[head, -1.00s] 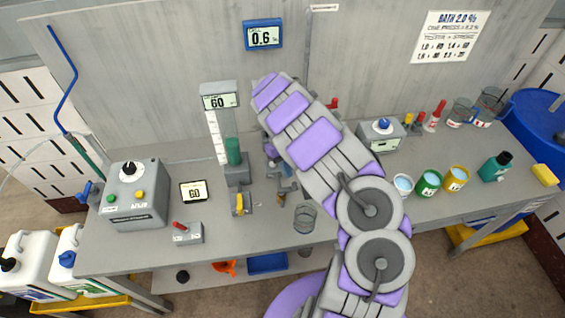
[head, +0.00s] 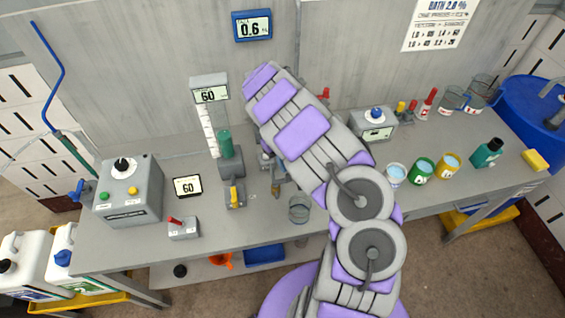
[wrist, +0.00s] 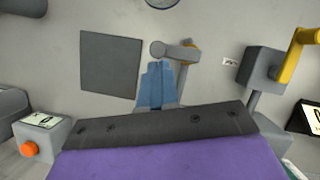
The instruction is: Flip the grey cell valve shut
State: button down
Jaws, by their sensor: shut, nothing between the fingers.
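The grey cell valve (wrist: 175,50) shows in the wrist view as a grey lever with a round knob at its left end and a tan part behind its right end. The lever lies roughly crosswise in that view. My gripper (wrist: 157,70) has its blue fingers shut with nothing between them. The fingertips are just below the lever and close to its knob end; I cannot tell whether they touch. In the head view my arm covers most of the valve and the gripper.
A yellow-handled valve (head: 235,195) stands to the left, below the cell column with its green cylinder (head: 225,143). A glass beaker (head: 300,208) stands to the right. A dark square plate (wrist: 110,65) lies beside the fingers. A small red-lever box (head: 184,228) sits at the front left.

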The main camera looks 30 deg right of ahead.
aim_at(289, 176)
jog(key=shift+s+m+y, duration=0.3)
jog(key=shift+m+y, duration=0.1)
jog(key=shift+m, duration=0.3)
jog(key=m, duration=0.1)
jog(key=s+m+y, duration=0.1)
jog(key=m, duration=0.1)
jog(key=m+p, duration=0.1)
jog(key=shift+s+d, duration=0.2)
jog(key=shift+s, duration=0.1)
jog(key=m, duration=0.1)
jog(key=s+m+y+p, duration=0.1)
jog(key=m+t, duration=0.1)
jog(key=m, duration=0.1)
jog(key=shift+s+a+y, duration=0.15)
jog(key=shift+s+y, duration=0.1)
jog(key=shift+y, duration=0.05)
jog(key=shift+s+a+m+t+y+p, duration=0.3)
jog(key=shift+m+t+p, duration=0.35)
jog(key=shift+m, duration=0.75)
jog(key=shift+s+a+m+t+y+p, duration=0.15)
jog(key=shift+s+a+m+t+p, duration=0.25)
jog(key=shift+m+p, duration=0.75)
jog(key=shift+s+a+m+t+y+p, duration=0.3)
jog(key=shift+s+m+t+p, duration=0.15)
jog(key=shift+m, duration=1.2)
jog(key=shift+a, duration=0.1)
